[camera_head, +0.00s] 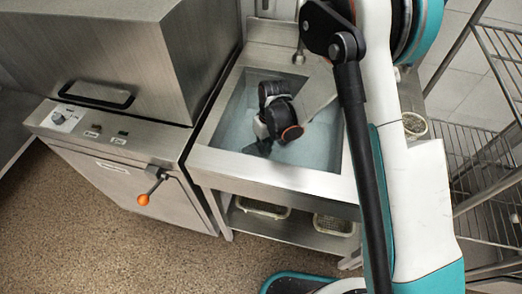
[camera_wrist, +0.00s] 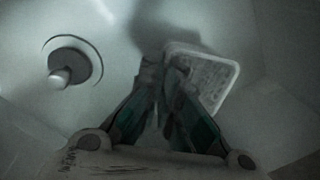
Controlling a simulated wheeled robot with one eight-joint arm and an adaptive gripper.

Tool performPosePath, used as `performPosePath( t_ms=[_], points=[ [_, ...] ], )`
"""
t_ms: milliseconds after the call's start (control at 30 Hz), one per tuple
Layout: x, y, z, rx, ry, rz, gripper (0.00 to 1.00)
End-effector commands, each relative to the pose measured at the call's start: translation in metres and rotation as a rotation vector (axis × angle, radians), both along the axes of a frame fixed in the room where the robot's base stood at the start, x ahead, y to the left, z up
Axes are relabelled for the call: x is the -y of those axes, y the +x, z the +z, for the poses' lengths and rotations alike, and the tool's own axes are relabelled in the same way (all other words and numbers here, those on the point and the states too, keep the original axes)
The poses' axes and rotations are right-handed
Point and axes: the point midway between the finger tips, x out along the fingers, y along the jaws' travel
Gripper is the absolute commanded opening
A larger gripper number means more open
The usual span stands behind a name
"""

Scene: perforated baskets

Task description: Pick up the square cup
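In the wrist view a pale, square, open-topped vessel (camera_wrist: 222,75) with a light rim and a mottled inside lies in the sink, and it appears to be the square cup. My gripper (camera_wrist: 166,74) has its fingertips close together at the cup's left side. The right finger overlaps the cup's near left corner. The dim picture does not show whether the fingers hold the cup's wall or only stand beside it. In the head view my gripper (camera_head: 262,150) reaches down into the sink, and I cannot make out the cup there.
The steel sink (camera_head: 235,163) has raised walls around my gripper. A round drain (camera_wrist: 88,62) lies left of my fingers. A steel machine with an orange-knobbed lever (camera_head: 143,199) stands left. Baskets (camera_head: 333,225) sit on the shelf below; another basket (camera_head: 414,124) and a wire rack (camera_head: 480,150) are right.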

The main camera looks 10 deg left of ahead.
Motion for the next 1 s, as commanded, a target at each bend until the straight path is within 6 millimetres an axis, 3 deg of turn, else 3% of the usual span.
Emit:
performPosePath(
  t_ms=[267,700,1000],
  points=[
    [0.0,0.0,0.039,0.0,0.0,0.0,0.0],
    [0.0,0.0,0.155,0.0,0.0,0.0,0.0],
    [0.0,0.0,0.193,0.0,0.0,0.0,0.0]
  ],
)
